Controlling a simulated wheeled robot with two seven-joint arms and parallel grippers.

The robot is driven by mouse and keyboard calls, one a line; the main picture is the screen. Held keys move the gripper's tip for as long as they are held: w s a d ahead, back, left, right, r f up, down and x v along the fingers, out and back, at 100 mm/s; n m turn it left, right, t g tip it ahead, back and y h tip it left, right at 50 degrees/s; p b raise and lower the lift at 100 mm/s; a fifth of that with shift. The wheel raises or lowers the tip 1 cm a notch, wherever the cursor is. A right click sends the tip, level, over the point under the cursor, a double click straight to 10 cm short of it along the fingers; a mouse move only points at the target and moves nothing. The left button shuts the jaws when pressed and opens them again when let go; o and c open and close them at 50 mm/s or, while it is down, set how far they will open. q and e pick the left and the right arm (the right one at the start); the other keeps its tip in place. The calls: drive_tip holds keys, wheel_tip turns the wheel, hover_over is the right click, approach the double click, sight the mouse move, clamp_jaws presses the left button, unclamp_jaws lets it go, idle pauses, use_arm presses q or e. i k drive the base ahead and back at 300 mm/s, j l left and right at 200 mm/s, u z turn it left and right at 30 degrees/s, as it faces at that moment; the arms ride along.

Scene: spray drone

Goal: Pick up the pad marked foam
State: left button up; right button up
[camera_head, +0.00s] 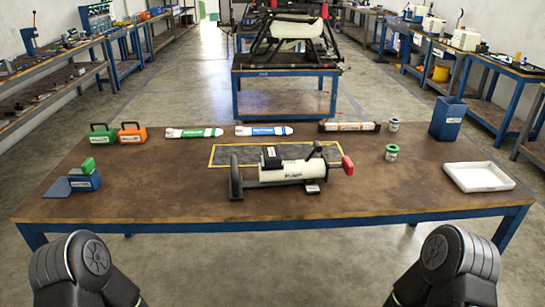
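No pad can be picked out as the one marked foam, as the labels are too small to read. A green block (87,165) rests on a blue holder (84,182) at the table's left. A small black piece (271,157) sits on the white cylinder unit (286,172) in the middle, and a small dark labelled piece (313,187) lies at its front. Dark links of my two arms show at the bottom corners, in front of the table. Neither gripper shows in the head view.
The front left surface is clear.

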sight(271, 156)
drive_tip(key=i+j, duration=0.1)
drive_tip(key=i, duration=0.4)
drive_tip(key=i+j, duration=0.15)
drive_tip(key=i, duration=0.35)
drive_tip(key=i+z, duration=0.1)
drive_tip(key=z, duration=1.1)
